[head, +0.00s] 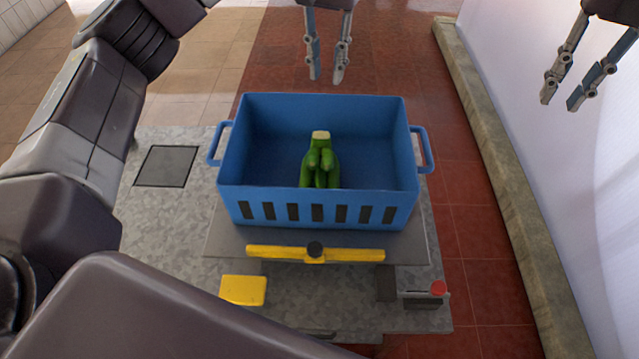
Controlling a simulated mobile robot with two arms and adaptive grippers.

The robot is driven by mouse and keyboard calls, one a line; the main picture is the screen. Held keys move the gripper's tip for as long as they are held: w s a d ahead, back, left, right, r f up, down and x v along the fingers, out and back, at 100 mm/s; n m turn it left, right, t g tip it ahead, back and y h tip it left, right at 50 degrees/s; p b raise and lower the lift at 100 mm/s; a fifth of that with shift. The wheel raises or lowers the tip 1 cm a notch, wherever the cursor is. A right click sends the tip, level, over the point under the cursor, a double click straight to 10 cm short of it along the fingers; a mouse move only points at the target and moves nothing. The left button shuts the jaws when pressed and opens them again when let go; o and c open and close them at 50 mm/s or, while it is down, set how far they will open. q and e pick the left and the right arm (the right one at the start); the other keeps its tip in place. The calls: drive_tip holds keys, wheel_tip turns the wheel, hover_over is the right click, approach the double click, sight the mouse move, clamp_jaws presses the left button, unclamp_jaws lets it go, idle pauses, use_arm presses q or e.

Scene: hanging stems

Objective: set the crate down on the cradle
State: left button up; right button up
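The blue crate (318,207) is upright in the middle of the head view, with a handle on its left and right ends. A green bunch (320,165) with a pale cut top is inside it. The crate appears to rest on a dark grey plate (226,243) with a yellow bar in front; I cannot tell whether this is the cradle, as the crate hides most of it. My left gripper (327,79) is open and empty, beyond the crate's far rim. My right gripper (560,105) is open and empty at the upper right, apart from the crate.
A mottled grey surface (150,225) lies around the plate, with a dark square panel (166,166) on it. A yellow block (243,290) and a red knob (438,288) are at the front. A stone kerb (500,165) and white wall (570,190) bound the right side.

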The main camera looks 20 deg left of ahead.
wheel_tip(320, 180, up, 4)
drive_tip(key=shift+w+a+f, duration=0.1)
drive_tip(key=shift+a, duration=0.05)
idle(0.4)
wheel_tip(320, 180, up, 14)
drive_tip(key=p, duration=1.4)
drive_tip(key=shift+r, duration=0.25)
drive_tip(key=shift+f, duration=0.1)
